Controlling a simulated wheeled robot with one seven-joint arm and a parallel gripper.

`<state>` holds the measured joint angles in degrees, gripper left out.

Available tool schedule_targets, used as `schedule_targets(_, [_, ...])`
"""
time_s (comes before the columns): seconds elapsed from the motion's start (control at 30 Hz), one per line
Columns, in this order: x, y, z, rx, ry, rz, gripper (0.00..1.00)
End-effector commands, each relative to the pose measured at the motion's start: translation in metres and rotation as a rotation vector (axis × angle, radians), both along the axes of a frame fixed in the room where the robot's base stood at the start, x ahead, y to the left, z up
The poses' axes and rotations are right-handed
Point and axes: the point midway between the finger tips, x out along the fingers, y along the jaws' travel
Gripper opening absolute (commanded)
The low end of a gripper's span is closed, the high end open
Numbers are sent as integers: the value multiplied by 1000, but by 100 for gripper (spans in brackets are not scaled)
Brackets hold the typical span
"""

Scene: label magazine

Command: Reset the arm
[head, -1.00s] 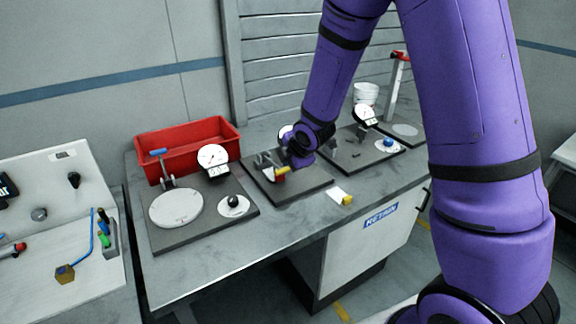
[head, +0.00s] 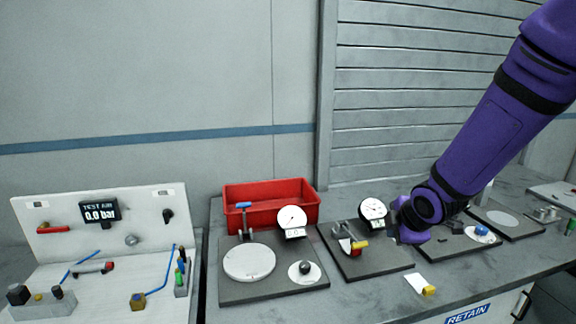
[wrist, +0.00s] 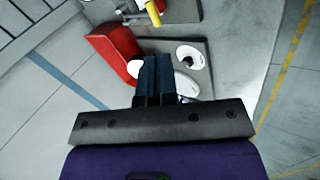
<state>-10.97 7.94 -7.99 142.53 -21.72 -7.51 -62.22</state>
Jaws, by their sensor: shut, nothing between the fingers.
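My purple arm (head: 490,125) comes in from the upper right of the head view. My gripper (head: 397,222) is partly hidden behind the arm's wrist, beside the middle station's dial gauge (head: 373,210). In the wrist view its dark fingers (wrist: 155,68) are together with nothing between them. The fingers appear in front of the left station and cover part of its white disc (head: 249,262). I cannot tell any contact between gripper and gauge.
A red bin (head: 232,209) stands behind the left station plate (head: 233,291). The middle plate (head: 385,261) holds a yellow-ended lever (head: 359,245). A white card with a yellow end (head: 428,290) lies in front. A test-air panel (head: 140,222) stands left. Bare bench shows around the card.

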Motion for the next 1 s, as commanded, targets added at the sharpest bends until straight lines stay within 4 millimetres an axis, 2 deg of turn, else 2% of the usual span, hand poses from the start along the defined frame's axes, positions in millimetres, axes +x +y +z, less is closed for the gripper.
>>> schedule_targets(0.03, [-6,-5,17,30,-3,-65,0])
schedule_targets(0.1, [-16,-11,35,74,9,-159,0])
schedule_targets(0.27, [-44,-24,73,181,34,-372,0])
schedule_targets(0.5, [-97,-35,122,351,72,-678,0])
schedule_targets(0.8, [-176,-39,168,572,125,-1035,0])
schedule_targets(1.0, [-225,-35,185,691,163,-1223,0])
